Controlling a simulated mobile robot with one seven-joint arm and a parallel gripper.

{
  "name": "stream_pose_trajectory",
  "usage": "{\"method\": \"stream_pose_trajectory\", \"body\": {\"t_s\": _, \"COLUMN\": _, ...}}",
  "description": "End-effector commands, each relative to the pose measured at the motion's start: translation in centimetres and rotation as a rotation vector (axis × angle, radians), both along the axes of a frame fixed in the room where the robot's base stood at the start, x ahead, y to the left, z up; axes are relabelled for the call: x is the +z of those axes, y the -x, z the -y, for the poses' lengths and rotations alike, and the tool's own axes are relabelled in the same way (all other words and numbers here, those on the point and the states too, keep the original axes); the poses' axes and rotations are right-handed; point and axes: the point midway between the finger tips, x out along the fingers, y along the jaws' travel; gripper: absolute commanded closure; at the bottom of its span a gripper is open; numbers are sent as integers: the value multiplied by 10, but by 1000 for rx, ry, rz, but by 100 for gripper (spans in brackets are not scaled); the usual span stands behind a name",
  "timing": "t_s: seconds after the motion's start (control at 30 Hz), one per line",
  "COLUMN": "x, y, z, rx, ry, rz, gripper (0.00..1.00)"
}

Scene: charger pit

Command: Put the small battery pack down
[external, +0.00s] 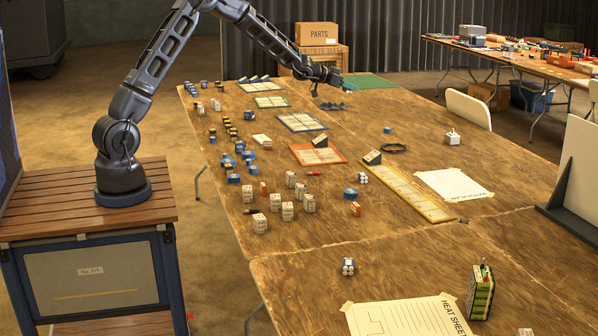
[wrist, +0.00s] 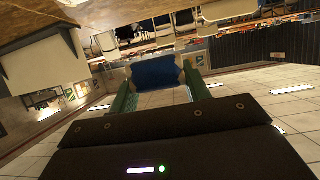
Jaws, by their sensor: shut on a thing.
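My gripper (wrist: 156,80) shows in the wrist view with its two green fingers shut on a small blue battery pack (wrist: 155,72), which sits between them with pale edges. In the external view my gripper (external: 326,82) is at the end of the outstretched arm, above the far part of the long wooden table (external: 400,130). The pack is too small to make out there. I cannot tell the exact gap between the pack and the tabletop.
Trays stand on the table: an orange-rimmed one (external: 336,161), a blue-rimmed one (external: 300,130) and a long yellow one (external: 435,214). Several small cells and packs crowd the left side. A green mat (external: 370,82) lies at the far end.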

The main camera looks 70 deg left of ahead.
Motion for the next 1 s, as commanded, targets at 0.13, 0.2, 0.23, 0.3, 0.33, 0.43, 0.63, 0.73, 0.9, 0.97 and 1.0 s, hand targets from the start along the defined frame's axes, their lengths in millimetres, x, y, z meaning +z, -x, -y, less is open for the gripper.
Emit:
{"method": "stream_pose_trajectory", "body": {"t_s": 0.13, "x": 6, "y": -15, "z": 44, "rx": 19, "ry": 1, "rz": 2, "gripper": 78}}
{"method": "stream_pose_trajectory", "body": {"t_s": 0.2, "x": 8, "y": -20, "z": 61, "rx": 30, "ry": 1, "rz": 1, "gripper": 78}}
{"method": "stream_pose_trajectory", "body": {"t_s": 0.23, "x": 8, "y": -22, "z": 69, "rx": 33, "ry": -1, "rz": 1, "gripper": 78}}
{"method": "stream_pose_trajectory", "body": {"t_s": 0.3, "x": 10, "y": -26, "z": 86, "rx": 43, "ry": 0, "rz": 2, "gripper": 78}}
{"method": "stream_pose_trajectory", "body": {"t_s": 0.33, "x": 10, "y": -27, "z": 93, "rx": 48, "ry": 0, "rz": 2, "gripper": 78}}
{"method": "stream_pose_trajectory", "body": {"t_s": 0.43, "x": 12, "y": -32, "z": 116, "rx": 63, "ry": 0, "rz": 1, "gripper": 78}}
{"method": "stream_pose_trajectory", "body": {"t_s": 0.63, "x": 14, "y": -38, "z": 161, "rx": 92, "ry": 0, "rz": 1, "gripper": 78}}
{"method": "stream_pose_trajectory", "body": {"t_s": 0.73, "x": 14, "y": -40, "z": 183, "rx": 108, "ry": -1, "rz": 1, "gripper": 78}}
{"method": "stream_pose_trajectory", "body": {"t_s": 0.9, "x": 15, "y": -42, "z": 221, "rx": 134, "ry": -1, "rz": 2, "gripper": 78}}
{"method": "stream_pose_trajectory", "body": {"t_s": 0.97, "x": 15, "y": -42, "z": 234, "rx": 144, "ry": 0, "rz": 2, "gripper": 78}}
{"method": "stream_pose_trajectory", "body": {"t_s": 1.0, "x": 15, "y": -42, "z": 244, "rx": 149, "ry": -1, "rz": 2, "gripper": 78}}
